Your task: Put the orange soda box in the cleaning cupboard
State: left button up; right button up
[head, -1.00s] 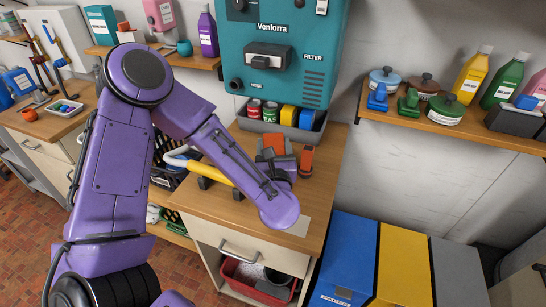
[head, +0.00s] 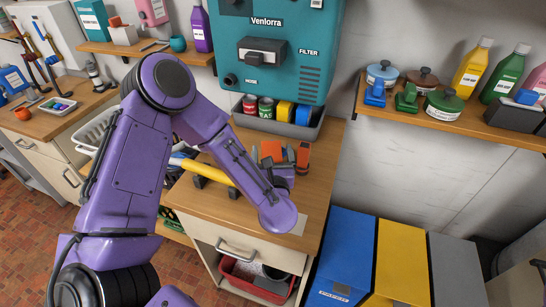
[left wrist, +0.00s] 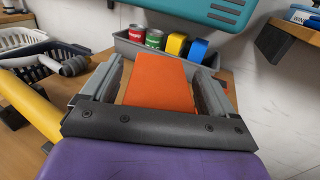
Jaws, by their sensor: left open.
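The orange soda box (head: 271,150) stands on the wooden worktop (head: 315,195) below the teal machine. In the left wrist view the orange box (left wrist: 160,80) shows a plain orange face between the two grey fingers. My left gripper (head: 272,158) is open, with one finger on each side of the box; I cannot tell whether they touch it. It also fills the left wrist view (left wrist: 155,95). My right gripper is not in view. I cannot tell which unit is the cleaning cupboard; a drawer cabinet (head: 205,240) with an open lower space is under the worktop.
A grey tray (head: 250,122) with cans and coloured boxes stands behind the box. A red-orange item (head: 303,155) is just to its right, and a yellow-handled tool (head: 208,170) lies to its left. A red tub (head: 255,280) sits below. Blue (head: 345,255) and yellow (head: 402,260) bins stand right.

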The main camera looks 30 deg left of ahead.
pick_arm(q)
jog(key=b+v, duration=0.6)
jog(key=v, duration=0.6)
jog(key=f+p+x, duration=0.2)
jog(key=f+x, duration=0.1)
jog(key=x, duration=0.9)
jog(key=shift+a, duration=0.2)
jog(key=shift+w, duration=0.1)
jog(key=c, duration=1.5)
jog(key=shift+d+r, duration=0.1)
jog(key=shift+c, duration=0.2)
